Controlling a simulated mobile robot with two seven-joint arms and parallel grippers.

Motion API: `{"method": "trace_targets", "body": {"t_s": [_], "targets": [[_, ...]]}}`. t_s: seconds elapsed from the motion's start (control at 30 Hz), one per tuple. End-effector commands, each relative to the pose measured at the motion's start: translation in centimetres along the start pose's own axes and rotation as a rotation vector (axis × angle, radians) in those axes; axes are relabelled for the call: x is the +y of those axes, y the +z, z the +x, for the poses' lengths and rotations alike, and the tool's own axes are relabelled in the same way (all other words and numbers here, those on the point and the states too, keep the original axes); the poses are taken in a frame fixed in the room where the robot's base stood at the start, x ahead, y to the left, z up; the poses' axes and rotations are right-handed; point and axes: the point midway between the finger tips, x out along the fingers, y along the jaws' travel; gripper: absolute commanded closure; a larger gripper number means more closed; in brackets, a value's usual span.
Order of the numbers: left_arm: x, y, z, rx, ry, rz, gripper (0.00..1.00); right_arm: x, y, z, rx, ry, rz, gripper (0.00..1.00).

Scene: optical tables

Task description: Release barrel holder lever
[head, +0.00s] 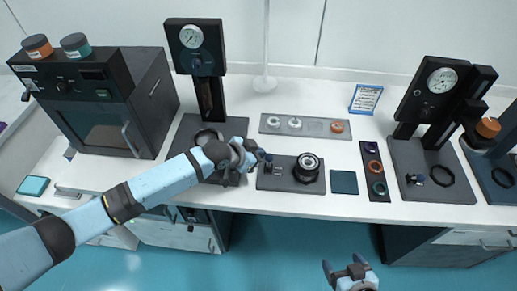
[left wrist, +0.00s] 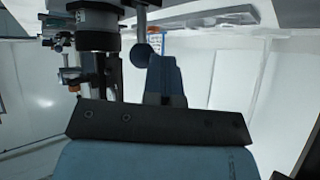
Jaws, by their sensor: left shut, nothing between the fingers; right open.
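The barrel holder (head: 268,183) is a dark grey plate on the white bench, with a round black and silver barrel (head: 308,163) at its right side. In the left wrist view the barrel (left wrist: 97,28) is at the upper left. Beside it a metal rod ends in a dark ball knob (left wrist: 143,55), which looks like the lever. My left gripper (head: 263,156) is shut and empty at the left end of the holder. Its blue fingers (left wrist: 163,66) are right beside the knob; I cannot tell whether they touch. My right gripper (head: 345,272) is open and empty, in front of the bench.
A gauge press (head: 192,60) stands behind my left arm, and an oven (head: 95,105) is at the left. A tray of small parts (head: 305,125) lies behind the holder. A dark green pad (head: 344,182) and a ring tray (head: 375,172) lie to its right.

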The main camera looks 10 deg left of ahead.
Motion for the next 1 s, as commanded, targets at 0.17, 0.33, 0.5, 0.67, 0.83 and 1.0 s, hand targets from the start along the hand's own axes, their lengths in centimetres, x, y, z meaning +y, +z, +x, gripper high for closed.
{"method": "trace_targets", "body": {"t_s": [0.17,0.33,0.5,0.67,0.83,1.0], "targets": [[1.1,0.8,-0.3,0.076,-0.068,0.077,1.00,0.2,0.0,0.0,0.000,0.003,0.000,0.19],[1.6,1.1,-0.7,0.137,-0.121,0.137,1.00,0.1,0.0,0.0,-0.002,0.003,0.001,0.19],[1.9,1.3,-0.8,0.163,-0.145,0.165,1.00,0.1,-0.1,0.0,-0.002,0.002,0.002,0.19],[2.0,1.4,-0.8,0.162,-0.145,0.165,1.00,0.0,0.0,0.0,-0.003,0.001,0.002,0.19],[2.0,1.3,-0.9,0.162,-0.145,0.164,1.00,-0.1,-0.1,-0.1,-0.003,0.001,0.003,0.19],[1.9,0.8,-1.3,0.162,-0.145,0.164,1.00,-0.1,-0.6,-0.5,-0.003,0.000,0.003,0.19]]}}
